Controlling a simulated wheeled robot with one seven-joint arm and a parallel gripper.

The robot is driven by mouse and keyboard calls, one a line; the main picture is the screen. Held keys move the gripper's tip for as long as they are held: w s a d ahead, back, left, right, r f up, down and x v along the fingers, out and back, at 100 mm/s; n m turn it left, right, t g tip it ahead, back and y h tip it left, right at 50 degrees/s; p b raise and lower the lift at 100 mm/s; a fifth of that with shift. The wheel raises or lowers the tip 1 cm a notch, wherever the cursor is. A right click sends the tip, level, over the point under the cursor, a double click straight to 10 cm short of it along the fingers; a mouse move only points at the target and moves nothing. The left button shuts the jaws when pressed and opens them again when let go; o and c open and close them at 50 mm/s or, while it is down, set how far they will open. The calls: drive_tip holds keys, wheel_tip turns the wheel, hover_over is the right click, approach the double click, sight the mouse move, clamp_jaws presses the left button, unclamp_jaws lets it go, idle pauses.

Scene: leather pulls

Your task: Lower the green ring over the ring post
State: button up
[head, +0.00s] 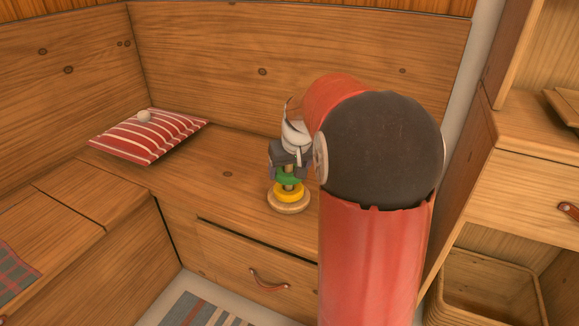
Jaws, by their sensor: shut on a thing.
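The green ring (287,178) is in my gripper (289,169), which is shut on it. The ring is around the upper part of the ring post (289,184), a little above a yellow ring (290,192). The yellow ring sits low on the post, above its round wooden base (289,206). The post stands upright on the wooden bench (228,174). My gripper hides the post's top and part of the green ring. Whether the green ring touches the yellow one I cannot tell.
A red striped cushion (150,134) with a small pale ball (144,116) on it lies to the left on the bench. A drawer (258,270) with a leather pull is below. A wooden cabinet (528,130) and a basket (487,290) stand at right. The bench's middle is clear.

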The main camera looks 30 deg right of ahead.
drive_tip(key=shift+f, duration=0.1)
idle(0.3)
drive_tip(key=shift+f+b, duration=1.05)
drive_tip(key=shift+f, duration=0.2)
drive_tip(key=o, duration=1)
drive_tip(key=shift+o, duration=0.2)
drive_tip(key=p+v, duration=0.1)
drive_tip(key=v, duration=0.7)
